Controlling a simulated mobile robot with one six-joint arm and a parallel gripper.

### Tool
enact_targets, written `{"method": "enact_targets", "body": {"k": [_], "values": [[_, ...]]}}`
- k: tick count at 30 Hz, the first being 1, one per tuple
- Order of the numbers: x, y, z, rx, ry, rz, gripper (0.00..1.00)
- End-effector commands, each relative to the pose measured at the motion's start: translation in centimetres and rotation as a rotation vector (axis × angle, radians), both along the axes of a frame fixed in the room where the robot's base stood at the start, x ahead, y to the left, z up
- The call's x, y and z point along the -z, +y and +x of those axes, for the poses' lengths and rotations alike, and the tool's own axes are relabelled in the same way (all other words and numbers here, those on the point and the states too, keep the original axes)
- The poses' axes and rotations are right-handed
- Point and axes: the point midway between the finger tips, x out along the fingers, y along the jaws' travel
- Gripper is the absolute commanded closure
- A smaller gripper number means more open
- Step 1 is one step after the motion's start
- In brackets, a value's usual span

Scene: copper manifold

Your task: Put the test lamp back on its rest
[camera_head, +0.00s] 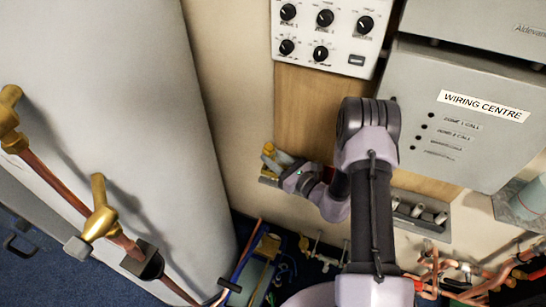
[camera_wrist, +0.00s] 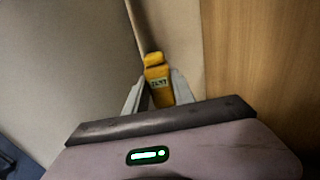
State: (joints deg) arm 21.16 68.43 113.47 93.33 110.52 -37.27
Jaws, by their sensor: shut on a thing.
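The test lamp appears to be the small yellow body (camera_wrist: 158,88) with a dark label, standing upright between my fingers in the wrist view. My gripper (camera_wrist: 157,96) is shut on it, with one pale finger on each side. In the head view, yellow parts of it (camera_head: 268,163) show at my gripper (camera_head: 276,164), in front of the cream wall, left of the wooden board. Its lower part is hidden in the wrist view. I cannot clearly tell which thing is the lamp's rest.
A grey holder (camera_head: 421,216) with several pale cylinders is right of my arm. A control panel (camera_head: 322,30) and grey wiring centre box (camera_head: 470,110) are above. A large white cylinder (camera_head: 130,90) with copper pipe and brass valve (camera_head: 100,215) fills the left. Pipes crowd the lower right.

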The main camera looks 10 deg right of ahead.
Motion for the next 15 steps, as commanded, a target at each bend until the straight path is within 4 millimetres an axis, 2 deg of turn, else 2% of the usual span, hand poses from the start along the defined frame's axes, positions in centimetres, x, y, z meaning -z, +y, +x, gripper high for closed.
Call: {"method": "enact_targets", "body": {"k": [15], "values": [[1.13,-0.01,0.01,0.0,0.0,0.0,1.0]]}}
